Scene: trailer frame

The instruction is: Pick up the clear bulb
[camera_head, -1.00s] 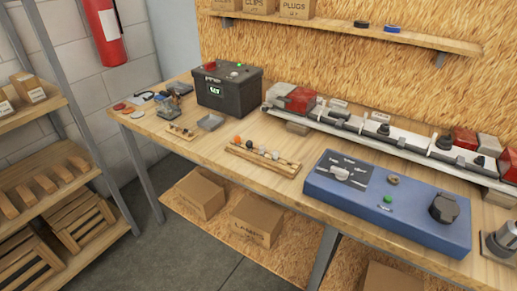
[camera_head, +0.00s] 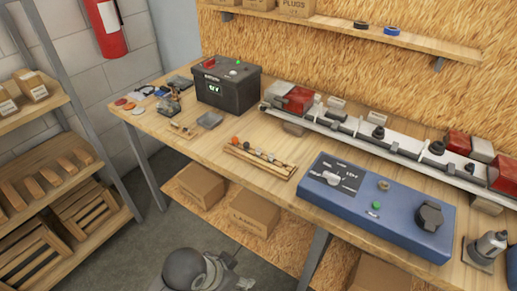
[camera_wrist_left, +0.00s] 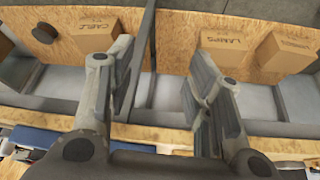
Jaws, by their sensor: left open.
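A small wooden rack (camera_head: 262,161) stands on the bench in the head view and holds a row of small bulbs (camera_head: 259,153), one of them orange. Which one is the clear bulb I cannot tell at this size. My left gripper (camera_wrist_left: 160,52) shows in the left wrist view with its two grey fingers wide apart and nothing between them. In the head view only a rounded grey part of my arm shows at the bottom, in front of the bench and below the rack; the fingers are not visible there. No bulb can be made out in the left wrist view.
A black battery box (camera_head: 227,84) stands behind the rack and a blue test box (camera_head: 375,208) to its right. A long light bar (camera_head: 375,135) lies along the back. Cardboard boxes (camera_head: 254,212) sit under the bench. Bare wood surrounds the rack.

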